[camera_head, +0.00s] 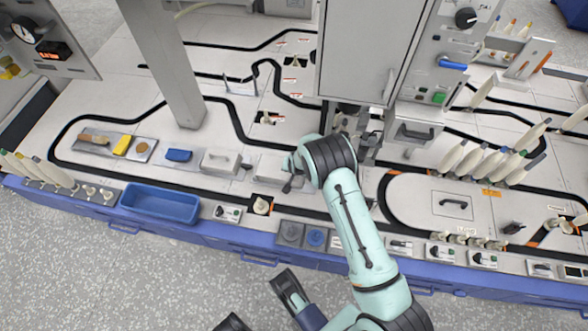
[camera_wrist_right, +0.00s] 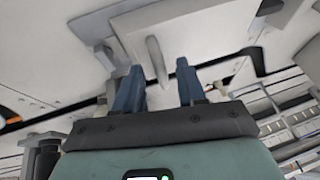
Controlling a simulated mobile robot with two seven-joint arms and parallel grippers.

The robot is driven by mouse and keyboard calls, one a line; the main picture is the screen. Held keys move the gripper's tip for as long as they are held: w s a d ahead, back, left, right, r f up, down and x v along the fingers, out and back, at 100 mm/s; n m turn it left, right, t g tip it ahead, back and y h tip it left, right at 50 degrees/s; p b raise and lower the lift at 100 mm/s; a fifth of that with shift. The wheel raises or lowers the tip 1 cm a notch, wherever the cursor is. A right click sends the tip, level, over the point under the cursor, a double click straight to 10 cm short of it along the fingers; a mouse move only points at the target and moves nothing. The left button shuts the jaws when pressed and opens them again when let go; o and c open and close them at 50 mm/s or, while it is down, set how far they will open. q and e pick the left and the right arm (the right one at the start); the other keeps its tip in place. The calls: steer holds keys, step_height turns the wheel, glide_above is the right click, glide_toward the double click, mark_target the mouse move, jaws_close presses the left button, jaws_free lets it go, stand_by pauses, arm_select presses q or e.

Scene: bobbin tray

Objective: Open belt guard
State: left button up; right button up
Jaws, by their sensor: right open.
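A low pale grey cover, which I take for the belt guard (camera_head: 266,165), lies on the deck by the black track. In the right wrist view a pale panel (camera_wrist_right: 190,32) carries a bar handle (camera_wrist_right: 156,60). My right gripper (camera_head: 287,176) is beside the cover's right end, mostly hidden by its own wrist. In the wrist view its blue fingers (camera_wrist_right: 160,85) are open, with the handle showing between and beyond them; contact cannot be made out. My left gripper (camera_head: 261,300) is low in front of the bench, empty, its dark fingers apart.
A similar grey cover (camera_head: 220,161) stands to the left, then a blue block (camera_head: 179,155). A grey post (camera_head: 168,65) and a hanging cabinet (camera_head: 365,45) rise above the deck. A blue tray (camera_head: 160,203) lies at the front edge. The floor in front is clear.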

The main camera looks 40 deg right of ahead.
jaws_close()
steer(key=shift+r, duration=0.1)
